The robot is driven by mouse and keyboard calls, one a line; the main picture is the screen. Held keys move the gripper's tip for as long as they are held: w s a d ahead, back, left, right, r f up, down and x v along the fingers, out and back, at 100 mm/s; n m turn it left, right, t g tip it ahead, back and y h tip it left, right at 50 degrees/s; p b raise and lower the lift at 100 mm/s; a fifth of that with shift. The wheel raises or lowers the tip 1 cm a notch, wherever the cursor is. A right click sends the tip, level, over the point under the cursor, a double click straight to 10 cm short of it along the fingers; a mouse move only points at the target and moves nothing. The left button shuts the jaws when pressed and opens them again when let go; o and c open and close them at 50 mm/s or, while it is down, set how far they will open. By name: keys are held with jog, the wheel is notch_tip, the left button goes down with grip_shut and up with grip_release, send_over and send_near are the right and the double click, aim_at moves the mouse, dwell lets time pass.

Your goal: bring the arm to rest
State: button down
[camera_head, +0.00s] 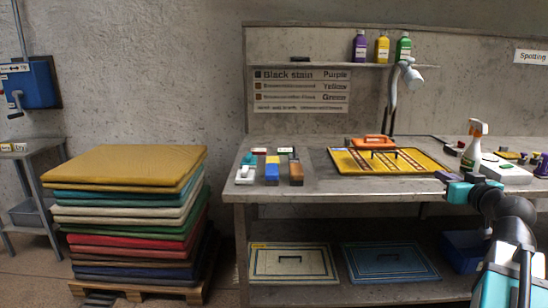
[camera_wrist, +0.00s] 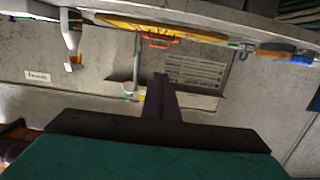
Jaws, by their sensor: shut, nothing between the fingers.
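My arm comes in from the lower right in the head view. My gripper (camera_head: 441,176) is a small dark tip on a teal body, in front of the right part of the workbench (camera_head: 340,187). In the wrist view my gripper (camera_wrist: 160,82) shows its dark fingers together, with nothing between them. That view is upside down and looks toward the wall and the bench. I see no contact between the gripper and any object.
A yellow rug (camera_head: 435,162) with an orange scrubber (camera_head: 372,142) lies on the bench. A spray bottle (camera_head: 473,145) and a white box (camera_head: 507,174) stand near my gripper. A lamp (camera_head: 393,90) rises behind. Stacked rugs (camera_head: 130,215) stand left; floor is clear between.

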jog(key=w+a+f+n+g+y+p, duration=0.1)
jog(key=w+a+f+g+y+p, duration=0.15)
jog(key=a+f, duration=0.55)
jog(key=w+a+f+g+y+p, duration=0.1)
jog(key=w+a+f+p, duration=0.4)
jog(key=f, duration=0.5)
jog(key=s+a+f+n+g+y+p, duration=0.1)
jog(key=s+a+f+g+p, duration=0.15)
jog(key=s+a+f, duration=0.6)
jog(key=s+a+f+g+y+p, duration=0.15)
jog(key=a+f+g, duration=0.35)
jog(key=f, duration=0.9)
jog(key=s+a+f+g+h+p, duration=0.1)
jog(key=s+a+f+g+p, duration=0.2)
jog(key=s+f, duration=0.6)
jog(key=s+a+f+g+h+p, duration=0.1)
jog(key=s+a+f+g+p, duration=0.1)
jog(key=s+a+f, duration=0.65)
jog(key=s+d+f+m+g+h, duration=0.1)
jog(key=s+d+g+h, duration=0.1)
jog(key=s, duration=0.8)
jog(key=s+d+f+m+g+h+p, duration=0.1)
jog(key=s+d+g, duration=0.3)
jog(key=s, duration=0.6)
jog(key=shift+s+d+f+h, duration=0.35)
jog(key=shift+d+h, duration=0.05)
jog(key=shift+d, duration=0.65)
